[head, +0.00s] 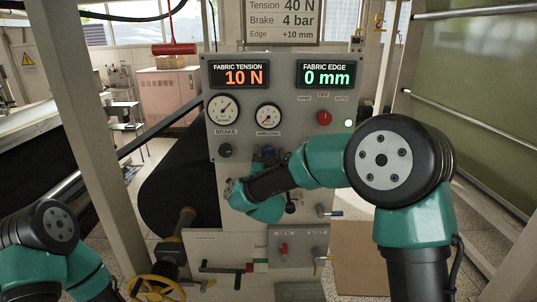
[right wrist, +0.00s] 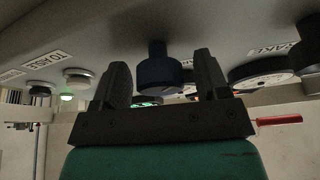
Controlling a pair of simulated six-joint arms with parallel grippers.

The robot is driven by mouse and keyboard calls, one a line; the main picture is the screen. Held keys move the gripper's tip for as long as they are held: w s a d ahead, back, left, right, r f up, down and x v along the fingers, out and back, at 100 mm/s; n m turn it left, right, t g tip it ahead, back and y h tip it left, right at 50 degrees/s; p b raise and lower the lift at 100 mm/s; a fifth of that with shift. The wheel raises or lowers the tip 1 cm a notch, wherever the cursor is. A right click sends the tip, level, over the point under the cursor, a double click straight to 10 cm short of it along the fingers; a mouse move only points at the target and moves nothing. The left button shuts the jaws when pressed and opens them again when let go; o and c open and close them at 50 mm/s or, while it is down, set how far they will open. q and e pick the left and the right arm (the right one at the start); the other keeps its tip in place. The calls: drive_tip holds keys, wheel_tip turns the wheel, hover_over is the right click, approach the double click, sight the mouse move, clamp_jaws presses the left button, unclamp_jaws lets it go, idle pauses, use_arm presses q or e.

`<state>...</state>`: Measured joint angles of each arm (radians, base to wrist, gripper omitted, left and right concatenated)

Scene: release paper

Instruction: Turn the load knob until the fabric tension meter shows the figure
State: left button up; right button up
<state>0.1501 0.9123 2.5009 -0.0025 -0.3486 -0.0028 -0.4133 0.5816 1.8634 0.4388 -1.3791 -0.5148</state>
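The fabric tension meter (head: 240,75) reads 10 N in red digits. A sign (head: 282,20) above the panel shows Tension 40 N. The blue load knob (head: 268,152) is on the grey panel under the arm-load gauge (head: 268,117), partly hidden by my right arm. In the right wrist view the blue knob (right wrist: 164,72) stands between the two fingers of my right gripper (right wrist: 160,64). The fingers are open, with a visible gap on each side of the knob. My left arm shows at the lower left of the head view; its gripper is out of frame.
The fabric edge meter (head: 325,75) reads 0 mm. A black brake knob (head: 225,150), the brake gauge (head: 223,109) and a red selector (head: 324,118) share the panel.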

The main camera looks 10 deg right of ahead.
drive_tip(key=c, duration=0.9)
drive_tip(key=shift+o, duration=0.2)
drive_tip(key=shift+m, duration=0.6)
drive_tip(key=m+g+h, duration=0.1)
drive_tip(key=m, duration=0.2)
drive_tip(key=m+g+h, duration=0.1)
drive_tip(key=m+h, duration=0.1)
drive_tip(key=m, duration=0.2)
drive_tip(key=m+g, duration=0.1)
drive_tip(key=m, duration=0.3)
drive_tip(key=m+g+h, duration=0.1)
drive_tip(key=m+g, duration=0.1)
drive_tip(key=m, duration=0.2)
drive_tip(key=shift+h, duration=0.3)
drive_tip(key=o, duration=0.9)
drive_tip(key=shift+o, duration=0.2)
